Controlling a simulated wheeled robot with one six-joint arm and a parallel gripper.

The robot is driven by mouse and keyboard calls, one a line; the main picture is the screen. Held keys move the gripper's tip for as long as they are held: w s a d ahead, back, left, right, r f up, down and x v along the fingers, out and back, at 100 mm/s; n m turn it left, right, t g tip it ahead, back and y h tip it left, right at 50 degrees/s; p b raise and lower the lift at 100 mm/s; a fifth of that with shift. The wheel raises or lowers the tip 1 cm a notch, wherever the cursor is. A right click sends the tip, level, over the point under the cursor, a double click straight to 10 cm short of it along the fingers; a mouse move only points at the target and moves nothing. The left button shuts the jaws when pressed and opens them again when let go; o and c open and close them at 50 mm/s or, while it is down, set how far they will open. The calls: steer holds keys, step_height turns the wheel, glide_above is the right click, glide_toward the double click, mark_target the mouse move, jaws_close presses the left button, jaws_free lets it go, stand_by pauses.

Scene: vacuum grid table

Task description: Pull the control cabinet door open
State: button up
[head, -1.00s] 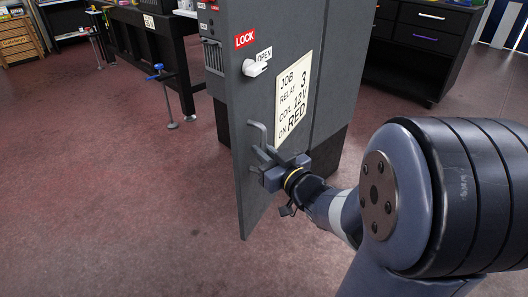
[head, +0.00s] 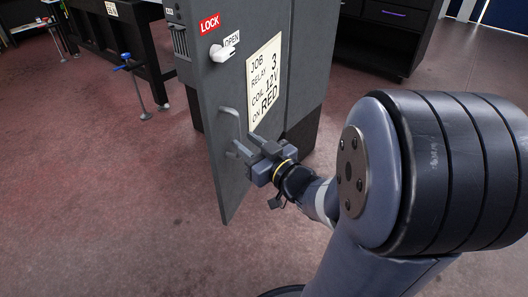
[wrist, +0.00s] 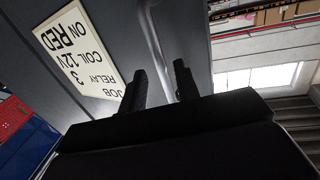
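The grey control cabinet door (head: 222,95) stands swung out from the cabinet body, its left edge toward me in the head view. It carries a light bar handle (head: 230,122), a white latch knob (head: 219,54) by the OPEN label, and a job note (head: 264,80). My gripper (head: 248,147) is at the handle's lower part, on the right. In the wrist view, my gripper's fingers (wrist: 160,88) are spread apart, and the handle (wrist: 152,35) runs down toward the gap between them. I see no finger pressed on the bar; whether they touch it is unclear.
Fittings of the cabinet (head: 180,40) show left of the door's edge. A dark workbench (head: 115,40) and a stand with a blue top (head: 128,66) are at the back left. A dark drawer unit (head: 385,40) is at the back right. The floor left of the door is clear.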

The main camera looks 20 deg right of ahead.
mark_target(240, 138)
steer(key=p+v, duration=0.1)
steer(key=v, duration=0.6)
stand_by(0.6)
steer(key=shift+b+x, duration=1.2)
steer(key=shift+x, duration=4.25)
steer(key=shift+s, duration=0.1)
